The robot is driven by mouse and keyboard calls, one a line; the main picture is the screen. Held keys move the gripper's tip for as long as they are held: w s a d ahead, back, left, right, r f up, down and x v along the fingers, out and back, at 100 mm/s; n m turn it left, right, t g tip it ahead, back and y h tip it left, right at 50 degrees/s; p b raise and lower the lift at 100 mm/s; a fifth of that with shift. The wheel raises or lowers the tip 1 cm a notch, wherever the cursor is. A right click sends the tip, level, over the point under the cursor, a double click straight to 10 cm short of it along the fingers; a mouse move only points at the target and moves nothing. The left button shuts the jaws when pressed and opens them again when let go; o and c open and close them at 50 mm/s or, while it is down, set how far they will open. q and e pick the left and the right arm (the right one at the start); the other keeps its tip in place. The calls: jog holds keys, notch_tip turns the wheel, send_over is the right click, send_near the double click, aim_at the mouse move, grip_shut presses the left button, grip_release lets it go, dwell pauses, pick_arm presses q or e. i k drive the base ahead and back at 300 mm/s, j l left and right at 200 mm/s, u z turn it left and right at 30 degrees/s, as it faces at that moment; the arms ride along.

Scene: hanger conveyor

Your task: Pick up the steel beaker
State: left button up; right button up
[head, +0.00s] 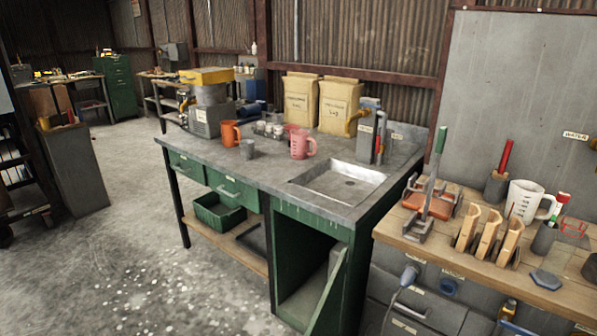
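A second, darker grey cup (544,238) stands on the wooden bench at the right. From here I cannot be sure of either cup's material. Neither of my grippers is in view.
A sink (338,184) is set into the workbench's right part. Paper sacks (340,105) and a yellow-topped machine (207,97) stand behind. The wooden bench (462,249) holds a white jug (524,202) and wooden holders. The floor (125,225) left of the workbench is clear.

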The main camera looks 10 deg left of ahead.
aim_at(248, 146)
jog(key=i+j, duration=0.15)
jog(key=j, duration=0.15)
jog(key=i+j, duration=0.1)
jog(key=j, duration=0.25)
jog(key=i+j, duration=0.15)
jog(key=j, duration=0.15)
jog(key=i+j, duration=0.1)
jog(key=j, duration=0.2)
jog(key=i+j, duration=0.45)
jog(key=i+j+u, duration=0.1)
jog(key=i+j, duration=0.3)
jog(key=i, duration=0.25)
